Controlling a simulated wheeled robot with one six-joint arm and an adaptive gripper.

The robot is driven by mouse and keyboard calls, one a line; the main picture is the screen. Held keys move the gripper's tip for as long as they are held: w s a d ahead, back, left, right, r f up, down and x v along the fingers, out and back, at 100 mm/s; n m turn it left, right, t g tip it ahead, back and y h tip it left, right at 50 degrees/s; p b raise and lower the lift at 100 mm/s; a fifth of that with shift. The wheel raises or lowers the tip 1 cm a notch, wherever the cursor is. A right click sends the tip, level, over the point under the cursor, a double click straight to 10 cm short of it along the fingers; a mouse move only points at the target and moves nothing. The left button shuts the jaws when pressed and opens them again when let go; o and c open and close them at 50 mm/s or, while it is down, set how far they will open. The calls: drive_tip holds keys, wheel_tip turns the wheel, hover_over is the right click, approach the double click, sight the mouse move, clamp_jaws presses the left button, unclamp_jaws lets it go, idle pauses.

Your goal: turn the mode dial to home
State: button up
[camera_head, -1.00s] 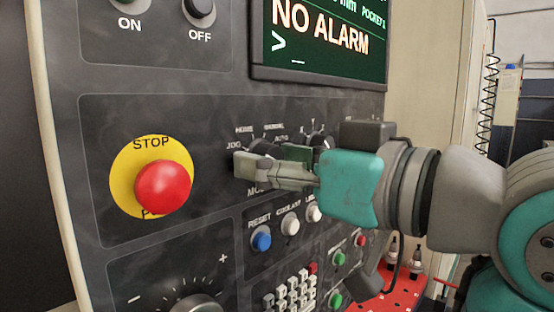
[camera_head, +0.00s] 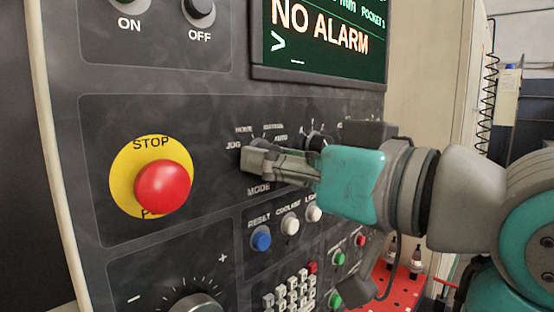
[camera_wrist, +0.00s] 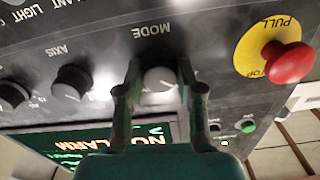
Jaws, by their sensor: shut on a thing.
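The mode dial (camera_wrist: 160,80) is a round dark knob with a pale face, above the word MODE in the head view. My gripper (camera_wrist: 158,72) has one finger on each side of it in the wrist view and is shut on it. In the head view my gripper (camera_head: 252,160) reaches in from the right and covers most of the dial. Around the dial are the labels JOG, HOME (camera_head: 244,129), one that looks like MANUAL, and AUTO. Which label the dial points at cannot be told.
A red stop button (camera_head: 163,187) on a yellow disc is left of the dial. Reset (camera_head: 261,238) and coolant (camera_head: 290,224) buttons sit below. The axis dial (camera_wrist: 72,82) is beside the mode dial. The screen (camera_head: 320,40) above reads NO ALARM.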

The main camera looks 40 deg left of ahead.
drive_tip(key=m, duration=0.6)
drive_tip(key=shift+m, duration=0.3)
idle(0.4)
drive_tip(key=o, duration=1.1)
drive_tip(key=shift+a, duration=0.1)
drive_tip(key=shift+o, duration=0.2)
drive_tip(key=d, duration=1.2)
drive_tip(key=shift+s, duration=0.45)
